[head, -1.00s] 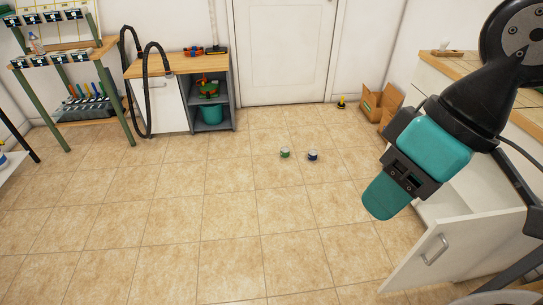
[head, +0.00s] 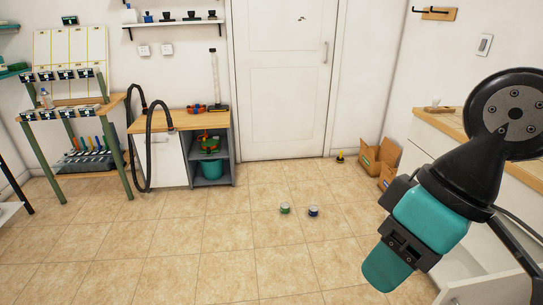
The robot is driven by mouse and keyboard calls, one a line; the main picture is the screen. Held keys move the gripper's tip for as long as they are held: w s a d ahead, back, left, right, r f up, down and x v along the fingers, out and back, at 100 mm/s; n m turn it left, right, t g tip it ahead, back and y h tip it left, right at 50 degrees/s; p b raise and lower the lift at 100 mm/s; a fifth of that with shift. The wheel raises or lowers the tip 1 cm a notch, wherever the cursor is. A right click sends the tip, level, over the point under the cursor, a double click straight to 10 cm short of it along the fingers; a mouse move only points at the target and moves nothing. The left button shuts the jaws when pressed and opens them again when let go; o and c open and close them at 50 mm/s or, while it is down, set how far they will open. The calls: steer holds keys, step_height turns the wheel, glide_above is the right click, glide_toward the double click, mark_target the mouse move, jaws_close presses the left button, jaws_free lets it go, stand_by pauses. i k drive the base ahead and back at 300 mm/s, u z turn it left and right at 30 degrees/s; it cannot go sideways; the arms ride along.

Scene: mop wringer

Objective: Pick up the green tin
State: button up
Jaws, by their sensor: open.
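The green tin (head: 285,208) is small, with a pale top, and stands on the tiled floor in the middle of the head view. A similar dark blue tin (head: 313,211) stands just to its right, a small gap apart. My gripper (head: 388,264), teal and black, hangs at the lower right of the picture, well away from both tins. It is open, and nothing shows in it. Its fingertips are hard to make out from this angle.
A wood-topped cabinet (head: 178,121) with a black hose stands at the back left. A workbench (head: 112,104) is further left. Cardboard boxes (head: 369,161) lie by the right wall, near a counter (head: 438,122). The floor around the tins is clear.

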mark_target(284, 207)
steer(key=u, duration=0.4)
steer(key=i, duration=1.55)
steer(key=u, duration=0.25)
steer(key=i, duration=2.05)
steer(key=z, duration=0.6)
steer(key=i, duration=0.45)
steer(key=z, duration=0.05)
